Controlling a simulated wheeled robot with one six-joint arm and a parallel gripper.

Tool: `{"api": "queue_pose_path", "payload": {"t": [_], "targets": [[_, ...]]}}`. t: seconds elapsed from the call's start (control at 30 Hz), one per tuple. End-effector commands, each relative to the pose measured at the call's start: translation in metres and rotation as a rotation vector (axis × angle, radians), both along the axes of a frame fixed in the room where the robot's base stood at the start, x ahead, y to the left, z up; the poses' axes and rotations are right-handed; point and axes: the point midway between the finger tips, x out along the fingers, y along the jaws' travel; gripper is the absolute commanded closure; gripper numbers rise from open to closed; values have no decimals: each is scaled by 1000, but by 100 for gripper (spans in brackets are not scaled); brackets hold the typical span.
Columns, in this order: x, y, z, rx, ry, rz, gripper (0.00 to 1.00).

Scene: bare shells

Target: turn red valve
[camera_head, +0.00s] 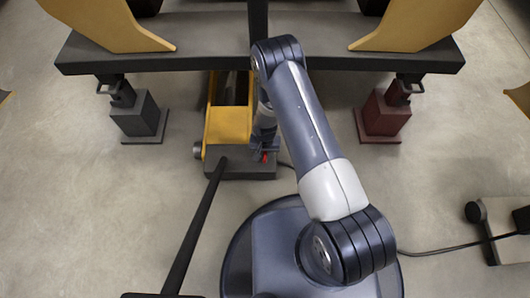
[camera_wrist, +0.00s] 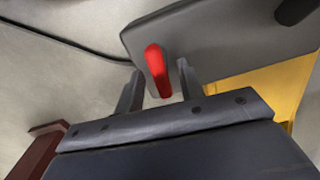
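The red valve (camera_head: 264,157) is a small red lever on the dark grey base of the yellow floor jack (camera_head: 228,125). In the wrist view the red valve (camera_wrist: 157,70) stands out clearly against the grey base (camera_wrist: 215,40). My gripper (camera_head: 265,146) reaches down beside the jack and mostly hides the valve in the head view. In the wrist view my gripper (camera_wrist: 160,72) is open, with one finger on each side of the valve. Gaps show between the valve and both fingers, though depth is hard to judge.
The jack's long black handle (camera_head: 195,225) slants to the lower left. A dark beam (camera_head: 190,55) with yellow brackets crosses above. A grey stand (camera_head: 140,118) and a dark red stand (camera_head: 383,117) flank the jack. A cable runs right to a floor box (camera_head: 500,240). Left floor is clear.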

Motion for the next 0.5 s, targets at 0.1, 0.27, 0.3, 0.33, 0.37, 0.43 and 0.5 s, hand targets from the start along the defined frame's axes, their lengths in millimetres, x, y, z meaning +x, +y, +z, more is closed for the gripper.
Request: {"api": "queue_pose_path", "payload": {"t": [0.1,0.27,0.3,0.33,0.37,0.43,0.5], "targets": [[0,0,0,0,0,0,64],[0,0,0,0,0,0,77],[0,0,0,0,0,0,80],[0,0,0,0,0,0,82],[0,0,0,0,0,0,85],[0,0,0,0,0,0,91],[0,0,0,0,0,0,96]]}}
